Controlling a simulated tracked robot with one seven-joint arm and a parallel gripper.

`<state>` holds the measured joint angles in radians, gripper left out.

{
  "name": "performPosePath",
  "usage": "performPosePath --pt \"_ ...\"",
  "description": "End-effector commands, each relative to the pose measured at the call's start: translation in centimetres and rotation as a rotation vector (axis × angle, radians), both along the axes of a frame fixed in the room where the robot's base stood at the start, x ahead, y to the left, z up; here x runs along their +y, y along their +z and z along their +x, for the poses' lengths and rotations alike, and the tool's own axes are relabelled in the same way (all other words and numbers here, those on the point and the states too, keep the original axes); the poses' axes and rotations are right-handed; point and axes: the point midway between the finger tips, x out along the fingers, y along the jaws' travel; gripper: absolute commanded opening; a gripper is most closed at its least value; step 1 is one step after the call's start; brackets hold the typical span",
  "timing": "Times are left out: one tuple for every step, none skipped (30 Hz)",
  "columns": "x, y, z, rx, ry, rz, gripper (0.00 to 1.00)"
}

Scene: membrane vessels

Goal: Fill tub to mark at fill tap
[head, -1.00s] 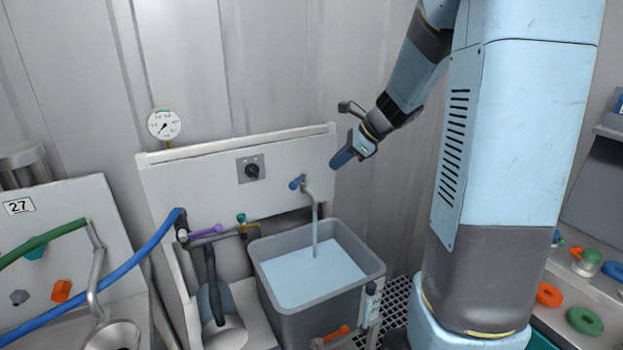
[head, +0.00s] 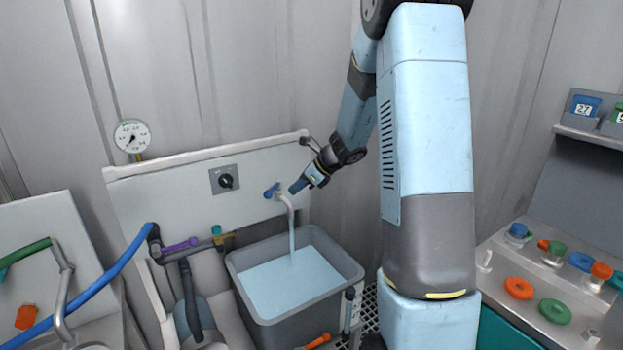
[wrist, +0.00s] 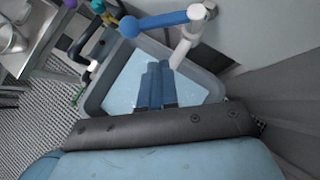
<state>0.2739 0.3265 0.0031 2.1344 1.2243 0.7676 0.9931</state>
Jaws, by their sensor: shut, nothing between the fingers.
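The grey tub (head: 318,308) stands below the fill tap (head: 286,201) and holds pale blue water (head: 290,287). A stream of water runs from the spout into it. The tap's blue lever (head: 271,190) sticks out to the left of the spout. My gripper (head: 294,188) is shut and empty, just right of the tap at about lever height. In the wrist view my shut blue fingers (wrist: 156,85) show over the tub's water, with the blue lever (wrist: 150,22) ahead and the spout to the right. I cannot make out the fill mark.
A panel with a dark knob (head: 226,181) and a pressure gauge (head: 132,136) are behind. A blue hose (head: 105,277) and pipes with purple and teal valve handles lie left of the tub. An orange-handled valve (head: 318,341) is at the tub's front. A bench with coloured parts (head: 518,288) stands right.

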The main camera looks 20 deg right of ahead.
Motion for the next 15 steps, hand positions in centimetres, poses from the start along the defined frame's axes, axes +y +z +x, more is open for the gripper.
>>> performPosePath --pt "0.5 -0.7 0.3 0.003 0.001 0.001 0.00" --pt "0.8 -1.1 0.5 0.003 -0.001 0.001 0.00" --pt "1.3 -0.8 1.0 0.000 0.001 0.000 0.00" --pt "1.7 -0.8 1.3 -0.001 0.002 0.000 0.00" --pt "2.0 -0.7 1.5 -0.001 0.002 0.000 0.00" --pt "2.4 -0.7 1.8 -0.001 0.002 0.000 0.00" --pt "2.6 -0.7 2.0 -0.001 0.002 0.000 0.00" --pt "2.8 -0.7 2.2 -0.001 0.001 0.000 0.00" --pt "3.0 -0.7 2.4 -0.001 0.001 0.000 0.00" --pt "3.2 -0.7 2.5 -0.001 0.000 -0.001 0.00" --pt "3.3 -0.7 2.6 -0.001 0.000 -0.001 0.00" --pt "3.4 -0.7 2.7 -0.001 0.000 -0.001 0.00" --pt "3.5 -0.7 2.8 -0.001 -0.001 0.000 0.00" --pt "3.6 -0.7 2.8 -0.001 -0.001 0.000 0.00" --pt "3.6 -0.7 2.9 -0.001 -0.001 0.000 0.00"
